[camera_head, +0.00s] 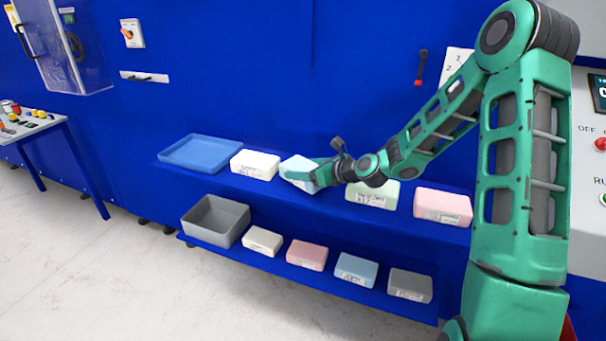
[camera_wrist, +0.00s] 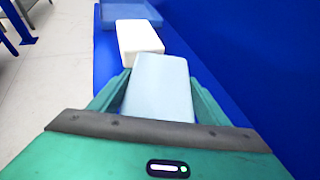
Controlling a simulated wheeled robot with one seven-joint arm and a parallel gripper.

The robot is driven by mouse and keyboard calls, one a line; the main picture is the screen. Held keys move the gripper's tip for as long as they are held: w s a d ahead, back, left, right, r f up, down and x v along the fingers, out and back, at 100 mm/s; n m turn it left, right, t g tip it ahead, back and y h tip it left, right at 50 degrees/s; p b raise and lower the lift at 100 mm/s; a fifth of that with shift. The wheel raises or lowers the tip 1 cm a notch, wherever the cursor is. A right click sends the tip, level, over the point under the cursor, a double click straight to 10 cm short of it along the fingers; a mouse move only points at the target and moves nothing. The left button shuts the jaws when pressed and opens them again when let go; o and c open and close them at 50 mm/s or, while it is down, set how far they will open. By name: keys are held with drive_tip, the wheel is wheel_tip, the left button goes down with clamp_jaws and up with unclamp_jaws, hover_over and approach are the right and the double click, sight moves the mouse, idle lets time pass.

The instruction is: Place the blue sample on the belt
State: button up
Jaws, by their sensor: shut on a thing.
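The light blue sample (camera_head: 298,171) is a foam block at the upper shelf, between the white block and the pale green block. My gripper (camera_head: 311,174) is shut on it from the right. In the wrist view the blue sample (camera_wrist: 160,88) sits between the two green fingers of my gripper (camera_wrist: 158,95), with its lower part hidden behind the gripper body. The sample looks tilted in the head view; I cannot tell whether it touches the shelf. No belt is recognisable in either view.
The upper shelf also holds a blue tray (camera_head: 200,153), a white block (camera_head: 255,165), a pale green block (camera_head: 372,194) and a pink block (camera_head: 443,207). The lower shelf has a grey bin (camera_head: 216,221) and several blocks. A control-panel table (camera_head: 30,127) stands at left; open floor lies in front.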

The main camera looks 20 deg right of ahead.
drive_tip(key=shift+f, duration=0.6)
drive_tip(key=o, duration=1)
drive_tip(key=shift+f, duration=0.1)
